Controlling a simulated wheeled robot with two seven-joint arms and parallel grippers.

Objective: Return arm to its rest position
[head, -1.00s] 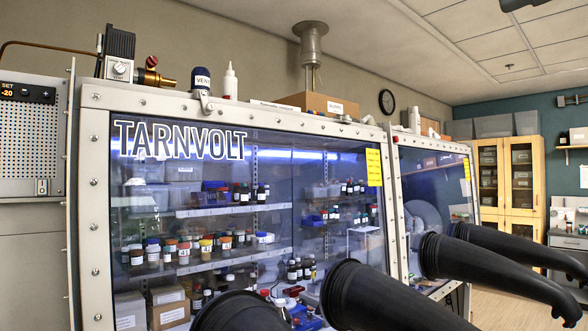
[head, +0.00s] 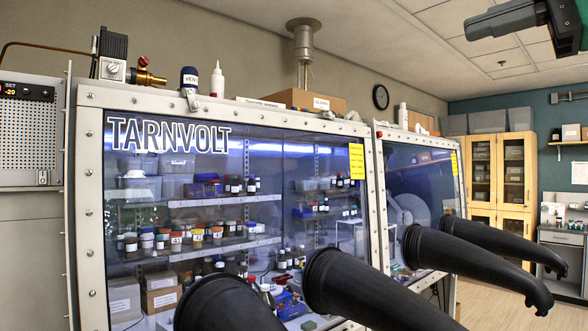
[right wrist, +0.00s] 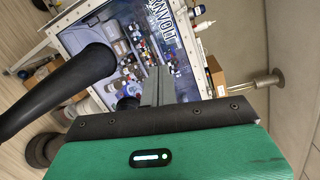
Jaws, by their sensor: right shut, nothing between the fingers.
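My right gripper (head: 472,28) is raised at the top right of the head view, close to the ceiling in the picture, with its fingers pointing left. In the right wrist view its grey fingers (right wrist: 156,84) are together with nothing between them. The glove box (head: 225,109), with a white frame and the word TARNVOLT on its window, stands in front of me, and the gripper is apart from it. My left gripper is out of view.
Several black glove sleeves (head: 365,288) stick out from the box front toward me. Bottles and a vent pipe (head: 304,45) stand on top. Wooden cabinets (head: 500,175) are at the back right, with open floor before them.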

